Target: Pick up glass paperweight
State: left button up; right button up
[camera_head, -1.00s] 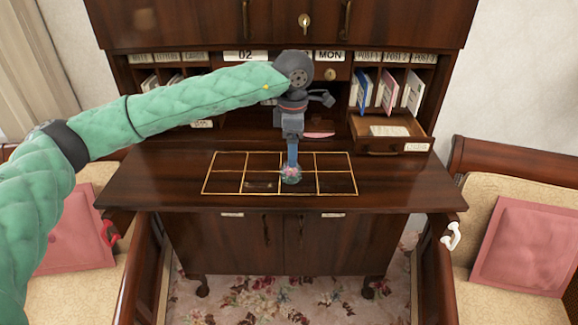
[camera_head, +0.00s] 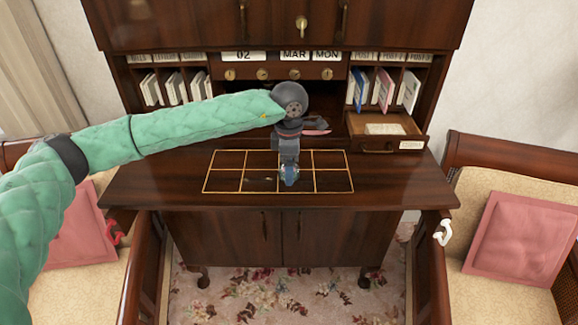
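The glass paperweight (camera_head: 290,181) is on the desk top, near the middle of a gold-lined grid (camera_head: 215,184). It is small, and my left gripper (camera_head: 289,175) largely covers it. Whether the fingers are closed on the glass cannot be told from this angle. My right gripper is not in view.
An open drawer (camera_head: 412,146) with a pale paper in it juts out at the right. Pigeonholes with envelopes (camera_head: 385,88) line the back. Chairs with pink cushions (camera_head: 522,244) stand on both sides. The desk top (camera_head: 400,183) around the grid is clear.

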pick_arm(q)
jog(key=shift+f, duration=0.3)
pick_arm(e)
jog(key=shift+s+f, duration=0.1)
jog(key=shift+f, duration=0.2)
pick_arm(q)
jog(key=c, duration=1.3)
jog(key=shift+r, duration=0.1)
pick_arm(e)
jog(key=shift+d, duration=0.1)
